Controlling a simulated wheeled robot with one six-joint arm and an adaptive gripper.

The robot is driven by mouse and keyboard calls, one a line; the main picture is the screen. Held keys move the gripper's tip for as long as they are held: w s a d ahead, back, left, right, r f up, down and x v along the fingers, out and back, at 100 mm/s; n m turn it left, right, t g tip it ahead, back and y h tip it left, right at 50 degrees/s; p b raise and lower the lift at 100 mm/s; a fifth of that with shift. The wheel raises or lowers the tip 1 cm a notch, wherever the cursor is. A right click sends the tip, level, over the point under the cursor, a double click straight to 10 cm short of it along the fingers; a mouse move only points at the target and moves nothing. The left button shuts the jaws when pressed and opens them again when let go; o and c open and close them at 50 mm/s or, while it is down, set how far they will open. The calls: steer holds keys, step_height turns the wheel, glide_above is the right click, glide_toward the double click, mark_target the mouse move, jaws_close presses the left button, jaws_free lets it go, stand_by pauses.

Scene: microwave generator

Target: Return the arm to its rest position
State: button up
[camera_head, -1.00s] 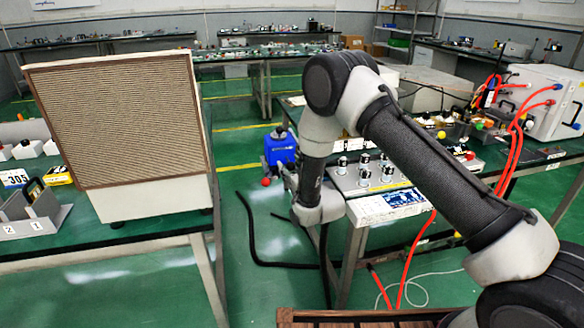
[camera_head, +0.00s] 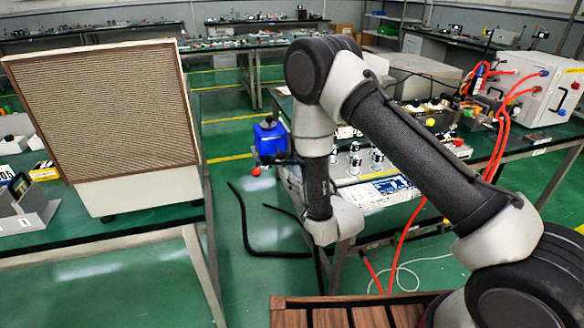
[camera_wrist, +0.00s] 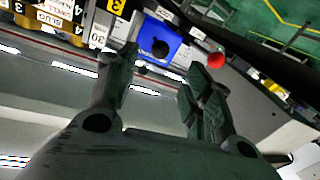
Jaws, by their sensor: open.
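My gripper (camera_wrist: 160,90) shows in the wrist view with its two dark fingers spread apart and nothing between them. In the head view my arm comes in from the lower right, bends at a high elbow and hangs down between the two tables. The gripper itself is mostly hidden there behind the wrist. A blue box with a black knob (camera_head: 268,142) and a red ball beside it shows just left of my forearm. The blue box also shows in the wrist view (camera_wrist: 157,42), beyond the fingers, with the red ball to its right.
A large box with a ribbed front (camera_head: 100,115) stands on the left table (camera_head: 110,232). The right table carries metal knobs (camera_head: 376,160), a blue-screened board (camera_head: 385,188) and a white cabinet with red hoses (camera_head: 545,90).

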steer(key=shift+s+d, duration=0.1)
steer(key=shift+s, duration=0.05)
steer(key=s+d+f+g+h, duration=0.1)
steer(key=s+f+g+h, duration=0.15)
steer(key=f, duration=0.35)
steer(key=s+d+f+g+h, duration=0.1)
steer(key=f+g, duration=0.2)
steer(key=f, duration=0.3)
steer(key=s+d+f+m+g+h, duration=0.1)
steer(key=s+d+g+h, duration=0.2)
steer(key=s+d+g, duration=0.3)
steer(key=s+d+r+m, duration=0.2)
steer(key=s+d+r, duration=0.6)
steer(key=r, duration=0.5)
steer(key=s+d+r+m+h, duration=0.1)
steer(key=s+d+r, duration=0.6)
steer(key=r, duration=0.7)
steer(key=s+d+r+m, duration=0.3)
steer(key=s+d+r, duration=0.5)
steer(key=r, duration=0.6)
steer(key=shift+s+d+m+h, duration=0.3)
steer(key=shift+d+h, duration=0.05)
steer(key=shift+d, duration=0.6)
